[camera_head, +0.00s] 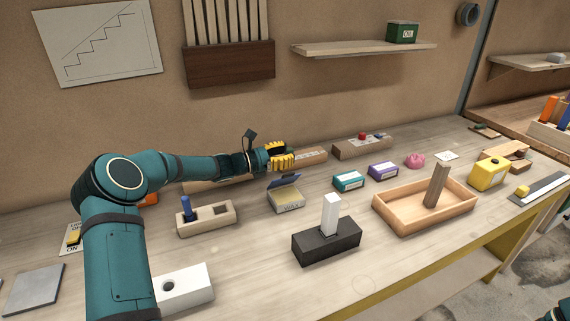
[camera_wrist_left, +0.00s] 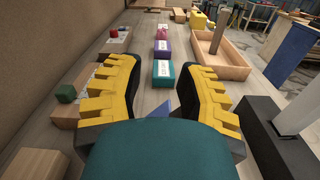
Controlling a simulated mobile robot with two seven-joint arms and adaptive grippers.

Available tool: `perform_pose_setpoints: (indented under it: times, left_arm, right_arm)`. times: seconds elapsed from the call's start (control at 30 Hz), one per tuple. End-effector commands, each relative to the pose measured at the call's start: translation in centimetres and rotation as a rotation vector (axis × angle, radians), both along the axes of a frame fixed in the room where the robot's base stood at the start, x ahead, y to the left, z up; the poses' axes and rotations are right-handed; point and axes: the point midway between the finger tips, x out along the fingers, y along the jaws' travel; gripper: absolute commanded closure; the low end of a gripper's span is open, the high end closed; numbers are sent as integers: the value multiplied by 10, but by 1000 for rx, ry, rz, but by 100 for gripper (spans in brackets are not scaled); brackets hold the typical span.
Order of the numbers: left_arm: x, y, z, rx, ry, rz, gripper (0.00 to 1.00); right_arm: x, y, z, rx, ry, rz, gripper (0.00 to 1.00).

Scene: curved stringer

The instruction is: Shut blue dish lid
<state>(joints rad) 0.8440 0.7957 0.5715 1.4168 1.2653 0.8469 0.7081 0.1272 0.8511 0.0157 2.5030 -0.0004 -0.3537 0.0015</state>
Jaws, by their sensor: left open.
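The small dish (camera_head: 288,201) stands in the middle of the bench, with a pale label on its front and a yellowish inside. Its blue lid (camera_head: 285,181) is raised, tilted up at the back edge. My left gripper (camera_head: 281,156), with yellow fingers, is open and empty, above and behind the lid in the head view. In the left wrist view the open left gripper (camera_wrist_left: 158,82) shows both fingers apart. A blue corner, probably the lid (camera_wrist_left: 162,110), shows low between them; the rest is hidden by the gripper's body. My right gripper is not in view.
A teal box (camera_head: 348,181) and a purple box (camera_head: 383,170) stand right of the dish. A black block with a white peg (camera_head: 326,240) is in front. A wooden block with a blue peg (camera_head: 206,218) is left. A wooden tray (camera_head: 405,222) stands right.

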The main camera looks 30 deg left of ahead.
Motion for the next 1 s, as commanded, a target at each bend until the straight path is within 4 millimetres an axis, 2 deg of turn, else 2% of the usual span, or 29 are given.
perform_pose_setpoints:
  times: [0.1,0.33,0.5,1.0]
  left_arm:
    - [0,-1,25,4,-3,-1,63]
    - [0,-1,54,2,-1,-2,63]
    - [0,-1,60,-1,1,-2,63]
    - [0,-1,60,-1,1,-1,63]
  right_arm:
    - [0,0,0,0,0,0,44]
    - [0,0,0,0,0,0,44]
    - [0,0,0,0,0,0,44]
    - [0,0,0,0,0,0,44]
